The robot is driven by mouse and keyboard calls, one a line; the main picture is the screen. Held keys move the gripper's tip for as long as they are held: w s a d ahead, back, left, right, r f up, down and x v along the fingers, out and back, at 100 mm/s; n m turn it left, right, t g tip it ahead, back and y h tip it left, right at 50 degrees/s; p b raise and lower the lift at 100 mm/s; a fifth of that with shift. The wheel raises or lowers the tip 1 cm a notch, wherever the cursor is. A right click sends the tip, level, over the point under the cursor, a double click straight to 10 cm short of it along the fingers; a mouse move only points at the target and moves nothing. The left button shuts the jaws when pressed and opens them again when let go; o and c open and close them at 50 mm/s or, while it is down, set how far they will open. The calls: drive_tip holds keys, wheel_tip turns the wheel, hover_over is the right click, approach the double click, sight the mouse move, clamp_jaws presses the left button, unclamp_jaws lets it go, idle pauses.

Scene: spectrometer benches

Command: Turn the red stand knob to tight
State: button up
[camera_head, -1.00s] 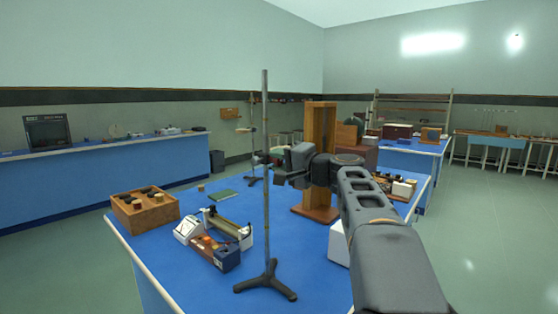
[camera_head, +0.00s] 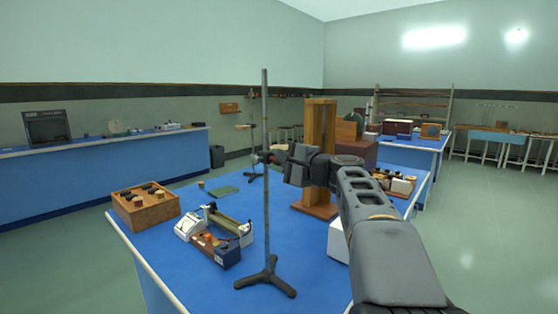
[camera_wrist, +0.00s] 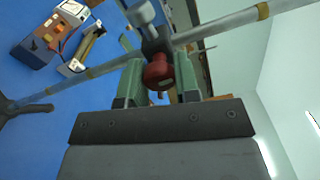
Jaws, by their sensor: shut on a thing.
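The red stand knob (camera_wrist: 158,75) sits on a dark clamp boss (camera_wrist: 153,45) on the tall stand's rod (camera_wrist: 100,69). In the wrist view my gripper (camera_wrist: 160,78) has one greenish finger on each side of the knob and is shut on it. In the head view my gripper (camera_head: 279,159) is at the clamp, part way up the grey stand rod (camera_head: 266,205). The knob is mostly hidden by the gripper there. The stand is upright on its dark three-legged base (camera_head: 266,283). I cannot read the knob's tightness.
On the blue bench (camera_head: 190,265) a spectrometer-like device (camera_head: 215,235) and a wooden box (camera_head: 147,208) lie left of the stand. A tall wooden frame (camera_head: 319,155) stands behind my gripper. A white box (camera_head: 338,241) is to the right.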

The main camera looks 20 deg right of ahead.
drive_tip(key=o, duration=0.9)
drive_tip(key=v, duration=1.3)
drive_tip(key=shift+s+b, duration=0.4)
drive_tip(key=shift+d, duration=0.1)
